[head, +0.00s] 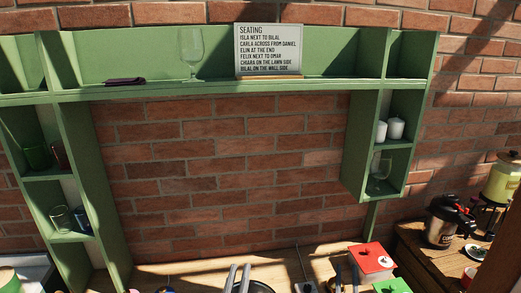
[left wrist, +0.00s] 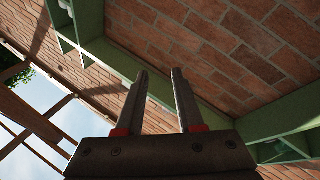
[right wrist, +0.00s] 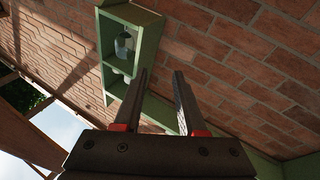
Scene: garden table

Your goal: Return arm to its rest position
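My left gripper (head: 239,270) shows at the bottom middle of the head view, pointing up. In the left wrist view its two fingers (left wrist: 159,74) stand apart with nothing between them. My right gripper (head: 345,272) is at the bottom edge, further right, between a dark post-like item and the red box. In the right wrist view its fingers (right wrist: 161,74) are also apart and empty. Both wrist views look up at the brick wall and green shelf frame. Most of both arms is out of view.
The green shelf (head: 205,90) spans the wall, with a seating sign (head: 269,50), a wine glass (head: 193,52) and a dark folded cloth (head: 125,81) on top. A red box (head: 372,259) stands on the table near my right gripper. A side table at right holds a pot (head: 440,227) and a drink dispenser (head: 503,180).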

